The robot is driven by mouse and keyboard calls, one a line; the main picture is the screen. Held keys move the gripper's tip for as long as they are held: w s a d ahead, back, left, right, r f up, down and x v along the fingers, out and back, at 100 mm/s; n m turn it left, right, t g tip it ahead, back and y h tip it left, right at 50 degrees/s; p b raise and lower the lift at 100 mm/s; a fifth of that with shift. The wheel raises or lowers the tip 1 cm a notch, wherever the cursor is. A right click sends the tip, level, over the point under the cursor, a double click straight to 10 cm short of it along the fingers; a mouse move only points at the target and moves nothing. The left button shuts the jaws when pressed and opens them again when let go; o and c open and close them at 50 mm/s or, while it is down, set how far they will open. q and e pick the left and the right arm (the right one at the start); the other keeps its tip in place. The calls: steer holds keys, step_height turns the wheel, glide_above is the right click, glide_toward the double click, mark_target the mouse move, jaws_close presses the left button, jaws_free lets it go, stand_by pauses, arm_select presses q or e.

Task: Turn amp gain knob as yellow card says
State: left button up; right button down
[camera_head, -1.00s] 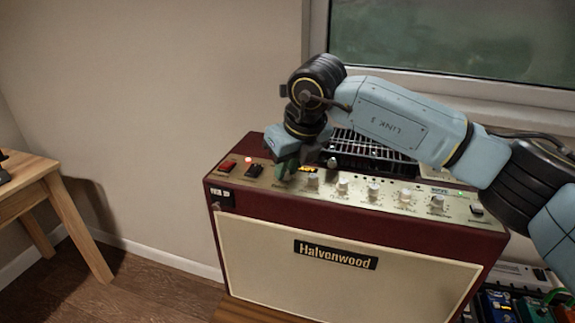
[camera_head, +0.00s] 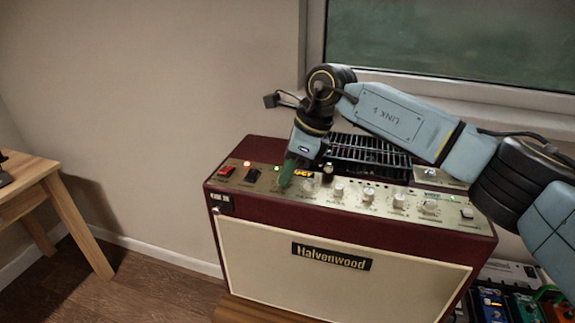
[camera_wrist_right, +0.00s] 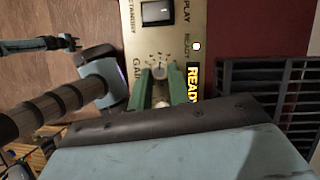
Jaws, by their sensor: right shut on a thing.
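The maroon amp (camera_head: 350,220) stands with its control panel facing up and forward. My right gripper (camera_head: 286,181) points down at the left part of the panel. Its green fingers are shut on the gain knob (camera_wrist_right: 159,74), one finger on each side, in the right wrist view. The printed word GAIN is partly visible beside the knob. The fingers hide the knob in the head view. I see no yellow card in these frames. My left gripper does not show in the head view.
Red and black switches (camera_head: 227,172) and a small lit display (camera_head: 302,173) flank the gripper. It reads READY in the wrist view (camera_wrist_right: 194,83). More white knobs (camera_head: 369,194) line the panel. A black grille (camera_head: 370,155) is behind. Pedals (camera_head: 520,305) lie lower right.

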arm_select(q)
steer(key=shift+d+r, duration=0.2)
arm_select(e)
steer(key=shift+n+g, duration=0.3)
steer(key=shift+n, duration=0.3)
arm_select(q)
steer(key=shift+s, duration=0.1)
arm_select(e)
steer(key=c, duration=1.3)
jaws_free()
steer(key=shift+r, duration=0.1)
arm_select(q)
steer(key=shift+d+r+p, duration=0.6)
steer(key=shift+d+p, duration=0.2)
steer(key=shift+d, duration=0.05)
arm_select(e)
steer(key=v, duration=1.3)
steer(key=shift+r, duration=0.15)
